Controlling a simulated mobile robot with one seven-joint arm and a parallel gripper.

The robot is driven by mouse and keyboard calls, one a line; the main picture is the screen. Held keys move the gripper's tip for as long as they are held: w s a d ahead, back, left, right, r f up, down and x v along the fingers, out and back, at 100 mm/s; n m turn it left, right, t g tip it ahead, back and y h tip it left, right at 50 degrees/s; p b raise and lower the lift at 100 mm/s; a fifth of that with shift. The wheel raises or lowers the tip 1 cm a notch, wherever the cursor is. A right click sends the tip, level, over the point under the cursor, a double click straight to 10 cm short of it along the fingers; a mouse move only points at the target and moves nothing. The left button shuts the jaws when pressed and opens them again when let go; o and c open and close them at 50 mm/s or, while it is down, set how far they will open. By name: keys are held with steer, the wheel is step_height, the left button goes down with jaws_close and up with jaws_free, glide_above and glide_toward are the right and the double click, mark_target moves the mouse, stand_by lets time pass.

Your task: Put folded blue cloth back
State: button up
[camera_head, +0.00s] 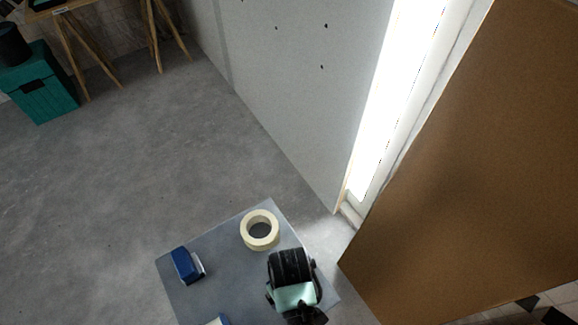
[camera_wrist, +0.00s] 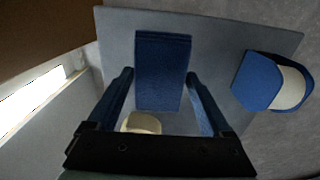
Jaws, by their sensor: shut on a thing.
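The folded blue cloth (camera_wrist: 163,65) is a thick, ribbed dark-blue rectangle in the wrist view. It lies between the two fingers of my gripper (camera_wrist: 159,76), which are closed on its sides. Whether the cloth touches the grey board under it cannot be told. In the head view my gripper (camera_head: 291,270) is over the right part of the board, and its fingertips are hidden.
The grey board (camera_head: 215,285) also bears a cream tape roll (camera_head: 260,230) and a blue-and-white block (camera_head: 187,266). The block shows right of the cloth in the wrist view (camera_wrist: 257,82). A brown panel (camera_head: 470,180) stands right, a grey wall (camera_head: 300,90) behind.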

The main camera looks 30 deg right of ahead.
step_height(320, 180, down, 7)
steer(key=shift+r+b, duration=0.15)
steer(key=shift+b, duration=0.45)
steer(key=o, duration=1)
steer(key=shift+r, duration=0.1)
step_height(320, 180, up, 12)
steer(key=p, duration=0.2)
steer(key=shift+p, duration=0.3)
